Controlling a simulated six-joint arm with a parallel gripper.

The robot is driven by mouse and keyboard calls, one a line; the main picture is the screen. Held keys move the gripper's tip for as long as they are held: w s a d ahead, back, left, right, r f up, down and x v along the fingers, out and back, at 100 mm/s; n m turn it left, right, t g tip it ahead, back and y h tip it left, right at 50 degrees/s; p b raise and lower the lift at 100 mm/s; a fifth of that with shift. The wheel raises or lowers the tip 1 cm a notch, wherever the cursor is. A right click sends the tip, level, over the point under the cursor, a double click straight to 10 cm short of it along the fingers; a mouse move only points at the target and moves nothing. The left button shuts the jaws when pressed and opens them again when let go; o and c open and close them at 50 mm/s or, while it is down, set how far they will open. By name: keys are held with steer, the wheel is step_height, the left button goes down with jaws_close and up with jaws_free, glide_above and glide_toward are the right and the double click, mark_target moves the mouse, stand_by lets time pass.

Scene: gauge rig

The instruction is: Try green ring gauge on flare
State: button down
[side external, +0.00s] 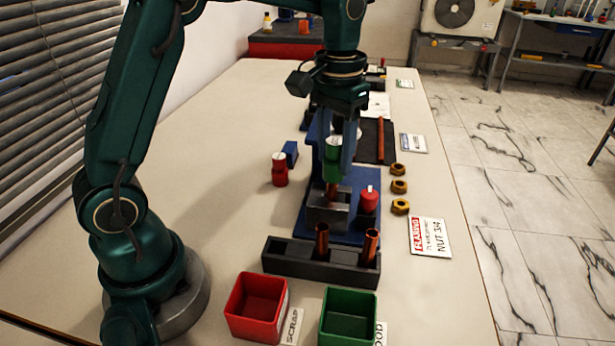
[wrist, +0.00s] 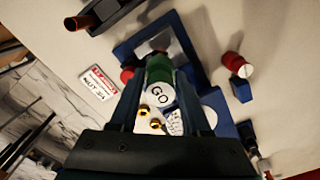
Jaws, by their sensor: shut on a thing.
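My gripper (side external: 335,152) points down and is shut on the green ring gauge (side external: 332,168). In the wrist view the gauge (wrist: 160,74) sits between the two fingers (wrist: 165,88), its white top marked GO facing the camera. A copper tube (side external: 332,191) stands upright in the grey block (side external: 318,218) on the blue fixture (side external: 352,236). The gauge is directly over the tube's upper end, which it hides. I cannot tell whether the gauge touches the flare or sits around it.
Another red gauge (side external: 280,172) stands left by a blue block (side external: 291,151). In front are a dark rack (side external: 290,258) with two copper tubes, a red bin (side external: 256,310) and a green bin (side external: 348,322). Brass nuts (side external: 399,187) lie right.

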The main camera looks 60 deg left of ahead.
mark_target(335, 141)
steer(key=shift+f, duration=1)
stand_by(0.5)
steer(key=shift+r, duration=0.15)
stand_by(1.4)
steer(key=shift+r, duration=2.9)
